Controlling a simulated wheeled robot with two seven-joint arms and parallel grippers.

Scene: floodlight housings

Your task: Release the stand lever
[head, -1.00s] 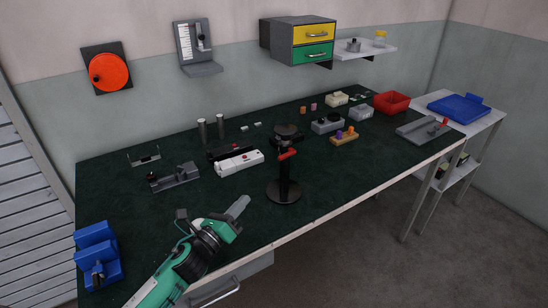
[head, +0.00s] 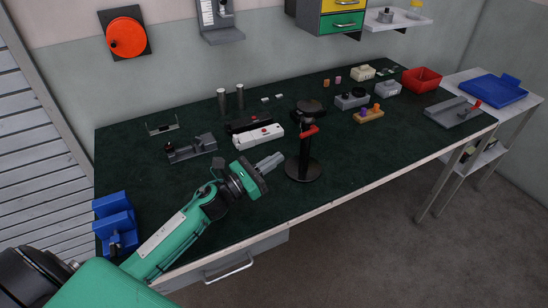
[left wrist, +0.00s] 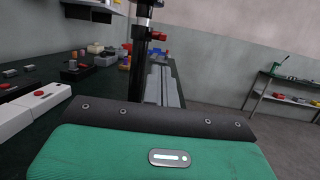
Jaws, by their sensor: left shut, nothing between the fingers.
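The stand (head: 304,155) is a black post on a round black base, upright near the front edge of the green table. Its red lever (head: 310,131) sticks out at the upper part of the post, below a dark round head (head: 308,108). My left gripper (head: 278,158) is shut and empty, just left of the post and lower than the lever, apart from both. In the left wrist view the post (left wrist: 139,55) rises straight ahead and the red lever (left wrist: 158,36) shows on its right side. My right gripper is out of view.
A white box with red buttons (head: 258,137) lies left of and behind the stand. A grey clamp-like fixture (head: 191,148) and blue holders (head: 115,220) are farther left. A grey fixture with a red handle (head: 459,112) stands right.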

